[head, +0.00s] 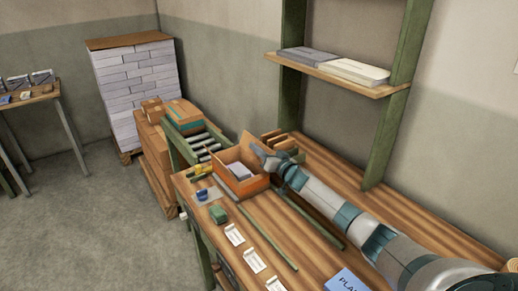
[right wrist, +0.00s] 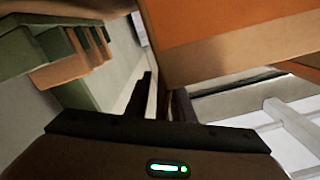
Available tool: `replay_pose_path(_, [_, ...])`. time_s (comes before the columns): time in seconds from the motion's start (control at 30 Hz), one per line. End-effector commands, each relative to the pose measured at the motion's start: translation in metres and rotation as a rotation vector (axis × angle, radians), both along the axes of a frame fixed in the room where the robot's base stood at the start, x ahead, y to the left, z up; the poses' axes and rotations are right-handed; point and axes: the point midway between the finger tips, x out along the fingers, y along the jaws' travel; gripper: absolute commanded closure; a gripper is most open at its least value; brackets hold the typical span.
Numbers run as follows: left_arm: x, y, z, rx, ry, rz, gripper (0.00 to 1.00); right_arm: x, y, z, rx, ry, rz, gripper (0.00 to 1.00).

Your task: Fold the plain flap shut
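An open orange-and-brown box (head: 243,186) stands at the far end of the workbench, with white papers (head: 239,171) inside. A brown flap (head: 250,146) stands raised at its back side; I cannot tell whether it is plain. My right gripper (head: 258,154) is beside this flap at the box's back right. In the right wrist view, an orange-and-brown panel (right wrist: 235,40) fills the upper right, close to the fingertips. The two dark fingers (right wrist: 163,98) stand slightly apart, with a narrow pale gap between them and nothing visibly held. My left gripper is out of view.
The wooden bench (head: 320,262) holds a green block (head: 218,214), white cards (head: 234,235), a green strip (head: 268,238) and a blue printed item (head: 347,281). A roller conveyor (head: 200,143) lies beyond the box. A shelf (head: 335,75) hangs behind.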

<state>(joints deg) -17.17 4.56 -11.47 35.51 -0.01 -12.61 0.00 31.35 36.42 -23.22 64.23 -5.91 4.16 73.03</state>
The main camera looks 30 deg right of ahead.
Motion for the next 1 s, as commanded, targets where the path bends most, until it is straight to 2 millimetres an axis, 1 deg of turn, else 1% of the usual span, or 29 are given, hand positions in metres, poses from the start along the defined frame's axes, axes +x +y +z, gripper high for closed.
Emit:
replay_pose_path(0.23, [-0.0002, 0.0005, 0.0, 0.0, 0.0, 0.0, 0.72, 0.0003, 0.0001, -0.0003, 0.0, 0.0, 0.0, 0.78])
replay_pose_path(0.27, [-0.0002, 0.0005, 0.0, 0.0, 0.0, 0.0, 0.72, 0.0003, 0.0001, -0.0003, 0.0, 0.0, 0.0, 0.8])
replay_pose_path(0.3, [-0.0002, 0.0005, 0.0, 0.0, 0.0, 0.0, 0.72, 0.0003, 0.0001, -0.0003, 0.0, 0.0, 0.0, 0.9])
replay_pose_path(0.33, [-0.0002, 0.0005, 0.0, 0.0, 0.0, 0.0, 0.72, 0.0002, 0.0, -0.0004, 0.0, 0.0, 0.0, 0.97])
replay_pose_path(0.37, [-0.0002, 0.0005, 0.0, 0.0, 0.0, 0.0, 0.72, 0.0002, -0.0001, -0.0003, 0.0, 0.0, 0.0, 1.0])
replay_pose_path(0.73, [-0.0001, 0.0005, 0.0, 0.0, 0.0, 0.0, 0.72, 0.0001, 0.0005, 0.0, -0.017, -0.001, -0.001, 1.0])
replay_pose_path(1.0, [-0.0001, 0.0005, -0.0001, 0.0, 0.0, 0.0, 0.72, -0.0002, 0.0041, 0.0014, -0.123, -0.009, -0.002, 1.0])
